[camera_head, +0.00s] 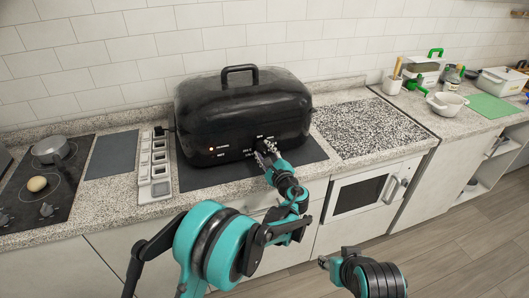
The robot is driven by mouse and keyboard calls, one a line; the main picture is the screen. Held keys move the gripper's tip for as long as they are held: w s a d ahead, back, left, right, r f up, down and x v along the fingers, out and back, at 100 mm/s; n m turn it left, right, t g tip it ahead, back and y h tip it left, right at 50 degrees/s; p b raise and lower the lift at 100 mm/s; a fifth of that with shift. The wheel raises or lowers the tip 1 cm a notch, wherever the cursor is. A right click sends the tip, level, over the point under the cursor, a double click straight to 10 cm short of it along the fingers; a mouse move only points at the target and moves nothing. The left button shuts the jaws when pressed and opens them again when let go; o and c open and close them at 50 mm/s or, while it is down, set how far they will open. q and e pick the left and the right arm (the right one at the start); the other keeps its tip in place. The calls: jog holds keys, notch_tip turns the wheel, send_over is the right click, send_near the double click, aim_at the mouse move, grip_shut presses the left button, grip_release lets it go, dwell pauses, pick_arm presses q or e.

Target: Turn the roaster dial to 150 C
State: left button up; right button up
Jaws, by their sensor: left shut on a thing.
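The black roaster (235,110) with a domed lid and top handle stands on a dark mat (210,178) on the counter. Its front carries white markings and a small lit light at the left. My left gripper (266,150) is at the right part of the roaster's front, shut on the dial there. The gripper covers the dial, so its pointer and setting cannot be read. My right arm shows at the bottom right, with its end (328,262) low in front of the cabinets, away from the roaster; its fingers are not clear.
Left of the roaster are a grey divided tray (154,170), a dark mat (111,155) and a cooktop (45,190) with a pot (50,149). A speckled board (370,128) lies to the right. Farther right are a white bowl (447,106) and a green mat (494,108).

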dwell(0.4)
pick_arm(q)
jog(key=o, duration=1.2)
jog(key=shift+c, duration=0.2)
jog(key=shift+s+d, duration=0.1)
jog(key=v, duration=1.1)
jog(key=shift+s, duration=0.4)
